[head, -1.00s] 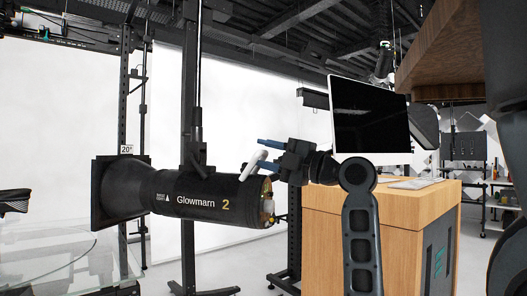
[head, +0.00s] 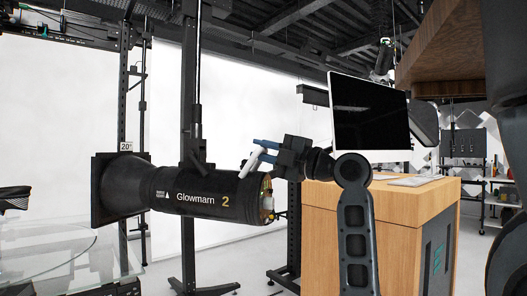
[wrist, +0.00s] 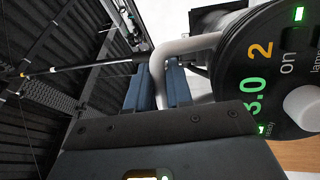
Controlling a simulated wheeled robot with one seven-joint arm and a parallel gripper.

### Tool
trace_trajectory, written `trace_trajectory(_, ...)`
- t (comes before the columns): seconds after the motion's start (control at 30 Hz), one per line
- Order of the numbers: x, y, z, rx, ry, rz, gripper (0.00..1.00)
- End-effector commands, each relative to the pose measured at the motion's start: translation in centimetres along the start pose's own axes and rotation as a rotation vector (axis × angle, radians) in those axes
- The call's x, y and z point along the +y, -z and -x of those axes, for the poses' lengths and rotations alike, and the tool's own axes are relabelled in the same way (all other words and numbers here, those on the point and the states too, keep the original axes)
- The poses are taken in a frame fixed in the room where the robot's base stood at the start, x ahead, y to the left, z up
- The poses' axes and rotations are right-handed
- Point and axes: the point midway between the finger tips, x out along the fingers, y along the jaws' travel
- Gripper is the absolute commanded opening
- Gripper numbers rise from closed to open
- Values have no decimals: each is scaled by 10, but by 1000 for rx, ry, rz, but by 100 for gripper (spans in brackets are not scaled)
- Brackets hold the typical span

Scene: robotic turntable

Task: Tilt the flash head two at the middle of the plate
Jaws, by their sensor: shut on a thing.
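The black flash head marked "Glowmarn 2" (head: 165,203) hangs on a vertical black stand, lying nearly level, its square front facing left above the glass plate (head: 45,262). A pale grey handle (head: 250,162) rises from the top of its rear end. My gripper (head: 261,151) comes from the right and is shut on this handle. In the wrist view, the blue fingers (wrist: 159,88) stand on either side of the bent grey handle (wrist: 186,46). The rear panel (wrist: 270,72) beside them shows a lit "2" and "3.0" and a round knob.
A wooden desk (head: 385,215) with a dark monitor (head: 369,112) stands behind my arm. A tag reading "20°" (head: 127,146) is above the flash head's front. Black stand posts rise behind the flash head, before a white backdrop (head: 70,100).

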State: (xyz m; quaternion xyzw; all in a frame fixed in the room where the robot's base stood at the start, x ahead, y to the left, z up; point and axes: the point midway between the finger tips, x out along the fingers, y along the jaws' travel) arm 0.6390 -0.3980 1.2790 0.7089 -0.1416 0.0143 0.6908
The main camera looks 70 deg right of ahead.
Motion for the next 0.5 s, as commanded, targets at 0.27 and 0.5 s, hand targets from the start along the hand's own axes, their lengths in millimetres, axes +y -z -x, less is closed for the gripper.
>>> trace_trajectory(0.27,2,0,-1,0,8,2,0)
trace_trajectory(0.5,29,2,-10,3,113,34,0)
